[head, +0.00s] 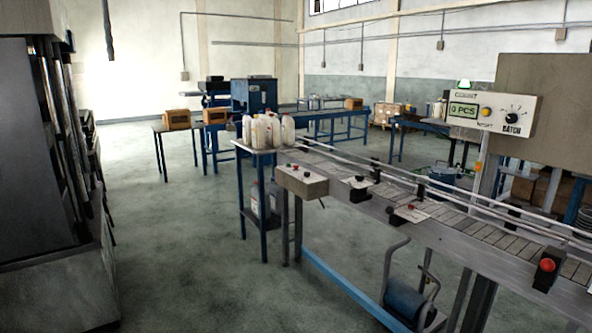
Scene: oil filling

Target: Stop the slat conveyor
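The slat conveyor (470,228) runs from the middle of the head view to the lower right, with metal guide rails above its slats. A grey control box (303,181) with small coloured buttons is mounted on its side near the far end. A black box with a large red button (547,265) is at the near right. Whether the slats move cannot be told. Neither of my grippers is in view.
A counter box (490,113) reading "0 PCS" stands above the conveyor. Several pale bottles (268,132) stand on a table at its far end. A dark cabinet (40,160) fills the left side. The floor (190,240) between cabinet and conveyor is clear.

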